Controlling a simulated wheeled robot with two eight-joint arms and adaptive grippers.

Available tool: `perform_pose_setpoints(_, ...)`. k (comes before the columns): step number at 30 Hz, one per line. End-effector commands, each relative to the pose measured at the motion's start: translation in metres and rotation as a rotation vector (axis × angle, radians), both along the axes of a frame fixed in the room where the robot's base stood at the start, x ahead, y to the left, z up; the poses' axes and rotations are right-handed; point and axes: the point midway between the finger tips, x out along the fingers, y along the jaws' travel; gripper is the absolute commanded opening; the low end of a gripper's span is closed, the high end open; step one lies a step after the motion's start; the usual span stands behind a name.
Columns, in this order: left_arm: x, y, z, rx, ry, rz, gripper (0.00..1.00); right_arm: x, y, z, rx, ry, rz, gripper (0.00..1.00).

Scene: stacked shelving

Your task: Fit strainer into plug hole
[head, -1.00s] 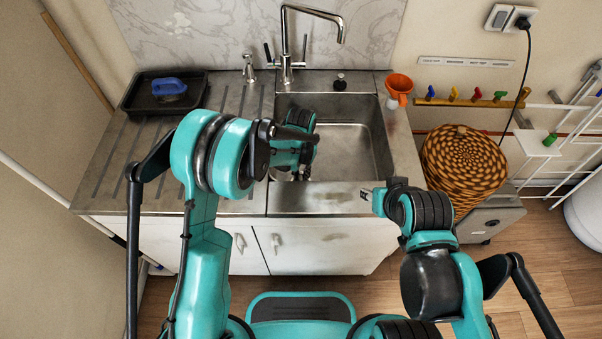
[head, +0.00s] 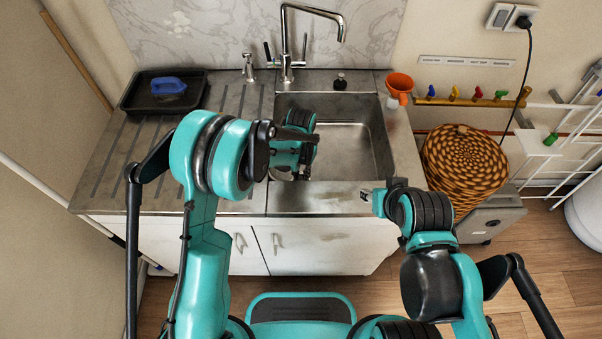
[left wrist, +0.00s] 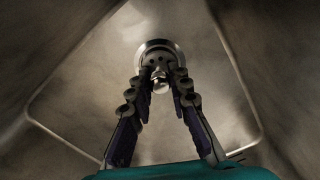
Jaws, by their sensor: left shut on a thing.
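In the left wrist view my left gripper (left wrist: 161,82) points down into the sink. Its fingertips come together on the knob of the metal strainer (left wrist: 157,61), a small round piece with dark holes. The plug hole (left wrist: 160,44) shows as a bright metal ring around the strainer. The strainer lies over the hole; whether it is seated or slightly above cannot be told. In the head view my left arm hides the strainer and hole. My right gripper (head: 366,194) is over the sink's front edge, away from the strainer; its jaws are too small to read.
The steel sink (head: 378,135) has a tall tap (head: 284,42) behind it. A black tray (head: 135,95) with a blue brush (head: 168,86) is on the left drainer. An orange funnel (head: 399,82) stands at the right rim. A woven basket (head: 463,165) is to the right.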

Motion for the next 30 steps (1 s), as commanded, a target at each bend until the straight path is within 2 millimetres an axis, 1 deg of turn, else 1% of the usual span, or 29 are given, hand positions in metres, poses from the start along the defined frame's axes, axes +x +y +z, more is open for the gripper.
perform_pose_setpoints(22, 0.0, 0.0, -0.02, 0.0, 0.0, 0.0, 0.0, 0.0, 0.0, -0.016, 0.0, 0.0, 0.0, 0.39)
perform_pose_setpoints(23, 0.0, 0.0, -0.019, 0.0, 0.0, 0.0, 0.26, 0.0, 0.0, -0.015, 0.0, 0.0, 0.0, 0.39)
perform_pose_setpoints(24, 0.0, 0.0, -0.018, 0.0, 0.0, 0.0, 0.36, 0.0, 0.0, -0.015, 0.0, 0.0, 0.0, 0.39)
perform_pose_setpoints(25, 0.0, 0.0, -0.018, 0.0, 0.0, 0.0, 0.42, 0.0, 0.0, -0.015, 0.0, 0.0, 0.0, 0.39)
perform_pose_setpoints(30, 0.0, 0.0, -0.018, 0.0, 0.0, 0.0, 0.42, 0.0, 0.0, -0.015, 0.0, 0.0, 0.0, 0.39)
